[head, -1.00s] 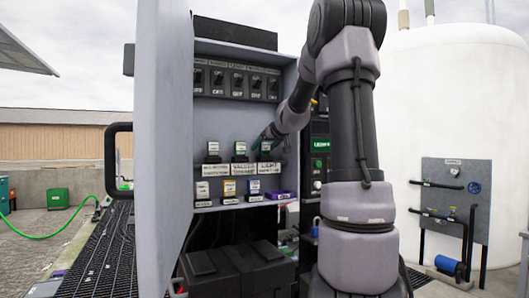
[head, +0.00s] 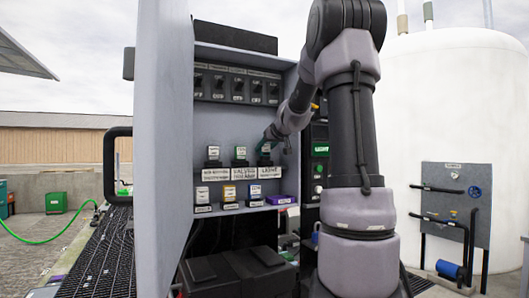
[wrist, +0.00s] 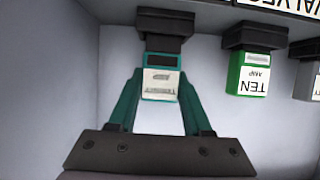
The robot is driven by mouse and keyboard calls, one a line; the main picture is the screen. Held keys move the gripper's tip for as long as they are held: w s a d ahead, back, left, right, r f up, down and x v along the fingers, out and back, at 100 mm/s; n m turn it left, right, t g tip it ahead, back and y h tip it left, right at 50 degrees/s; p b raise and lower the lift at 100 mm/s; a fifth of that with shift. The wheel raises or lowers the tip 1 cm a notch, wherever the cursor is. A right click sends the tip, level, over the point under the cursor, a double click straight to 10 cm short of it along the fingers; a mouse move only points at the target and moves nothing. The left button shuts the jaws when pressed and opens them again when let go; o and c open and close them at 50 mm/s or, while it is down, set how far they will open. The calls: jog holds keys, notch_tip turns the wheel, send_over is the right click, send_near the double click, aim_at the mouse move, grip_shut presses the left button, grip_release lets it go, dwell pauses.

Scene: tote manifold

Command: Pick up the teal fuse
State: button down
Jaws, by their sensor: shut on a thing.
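The teal fuse (wrist: 161,80) has a pale label and sits upside down in the wrist view, still meeting a black socket (wrist: 165,25). My gripper (wrist: 160,88) has teal fingers, one on each side of the fuse, shut on it. In the head view, the fuse (head: 265,148) is at the right end of the upper fuse row inside the grey cabinet, and my gripper (head: 268,142) reaches it from the right. The small size there hides the finger contact.
A green TEN AMP fuse (wrist: 249,76) stands beside the teal one, with a grey fuse (wrist: 307,80) beyond. Black breakers (head: 237,85) line the cabinet above. The open cabinet door (head: 165,150) stands at left. A lower fuse row (head: 229,194) and a purple block (head: 281,199) lie below.

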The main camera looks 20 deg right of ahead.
jog(key=shift+r, duration=1.15)
jog(key=shift+s, duration=0.5)
